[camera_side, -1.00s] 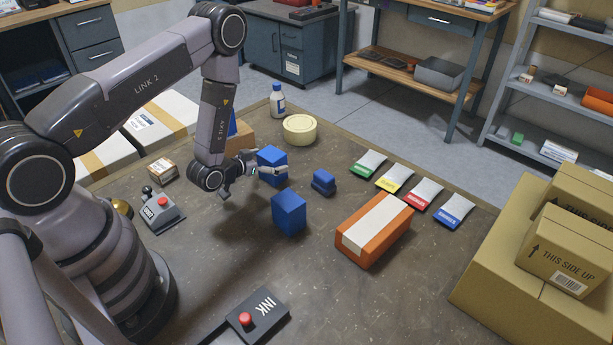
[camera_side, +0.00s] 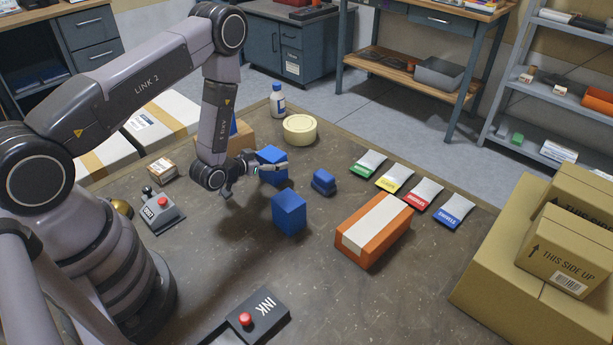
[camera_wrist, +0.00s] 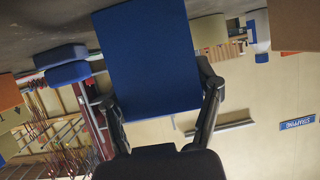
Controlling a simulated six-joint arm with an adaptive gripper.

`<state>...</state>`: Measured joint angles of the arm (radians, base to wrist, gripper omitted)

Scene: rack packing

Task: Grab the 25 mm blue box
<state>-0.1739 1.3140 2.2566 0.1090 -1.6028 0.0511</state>
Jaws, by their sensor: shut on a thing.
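Several blue boxes are on the table, and which of them is the 25 mm one cannot be told by eye. In the side view my gripper (camera_side: 268,167) is shut on a blue box (camera_side: 271,157), reaching in from the left. In the wrist view the held blue box (camera_wrist: 148,55) fills the upper middle, between the two dark fingers of my gripper (camera_wrist: 168,110). A second blue box (camera_side: 289,214) stands nearer the camera. A small low blue piece (camera_side: 323,182) lies to the right, and it shows at the left of the wrist view (camera_wrist: 66,65).
A round cream tin (camera_side: 300,129) and a white-blue bottle (camera_side: 277,101) stand behind. A brown box (camera_side: 238,138) is just behind my gripper. An orange box (camera_side: 374,230) lies right of the second blue box.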

